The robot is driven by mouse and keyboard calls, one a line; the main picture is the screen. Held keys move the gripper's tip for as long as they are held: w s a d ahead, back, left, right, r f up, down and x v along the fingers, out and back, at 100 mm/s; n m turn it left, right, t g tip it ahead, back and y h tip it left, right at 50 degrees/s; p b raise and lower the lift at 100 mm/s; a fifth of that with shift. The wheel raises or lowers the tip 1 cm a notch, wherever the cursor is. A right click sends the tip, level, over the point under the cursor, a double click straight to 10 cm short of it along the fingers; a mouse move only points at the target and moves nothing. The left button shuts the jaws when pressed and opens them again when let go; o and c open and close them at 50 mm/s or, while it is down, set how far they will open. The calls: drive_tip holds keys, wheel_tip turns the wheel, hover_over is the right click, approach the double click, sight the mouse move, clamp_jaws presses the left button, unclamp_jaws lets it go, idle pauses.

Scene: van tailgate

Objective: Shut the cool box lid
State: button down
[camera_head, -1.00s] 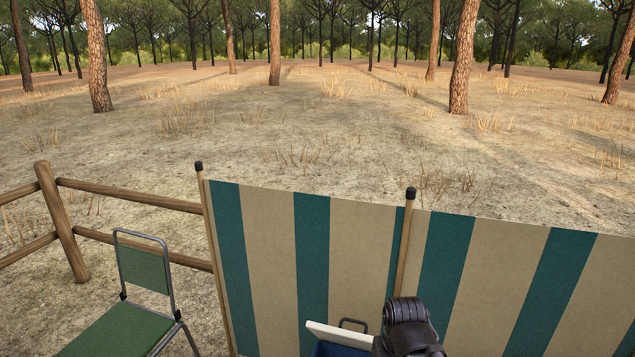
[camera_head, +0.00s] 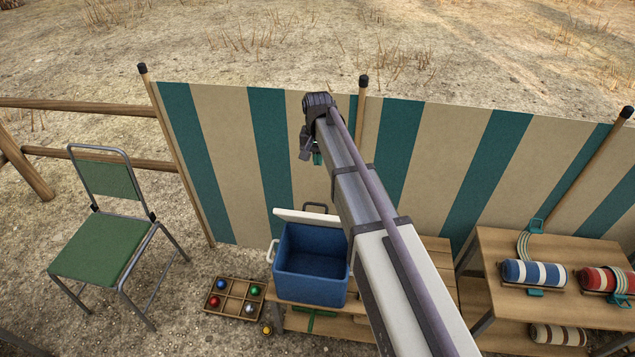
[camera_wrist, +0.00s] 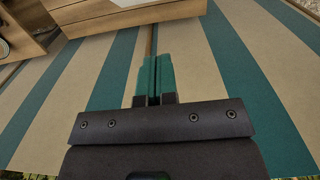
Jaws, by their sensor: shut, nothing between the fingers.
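The cool box (camera_head: 308,278) is a blue open-topped tub in the head view, standing on a low wooden bench. Its white lid (camera_head: 298,216) is open, raised along the far side with a dark handle loop behind it. The inside of the box is visible and looks empty. My gripper (camera_head: 317,158) appears above the lid in the picture, pointing down, apart from it. In the wrist view my gripper (camera_wrist: 155,75) shows its two teal fingers together with nothing between them. My arm hides the right side of the box.
A striped windbreak (camera_head: 235,150) stands close behind the box. A wooden tray (camera_head: 234,297) of coloured balls lies at left, near a green folding chair (camera_head: 104,245). At right, a wooden table (camera_head: 497,247) holds striped rolls (camera_head: 533,273).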

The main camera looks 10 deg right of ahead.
sight(318, 215)
drive_tip(key=s+f+b, duration=0.3)
drive_tip(key=f+b, duration=0.9)
drive_tip(key=shift+a+f, duration=0.25)
drive_tip(key=shift+a, duration=0.15)
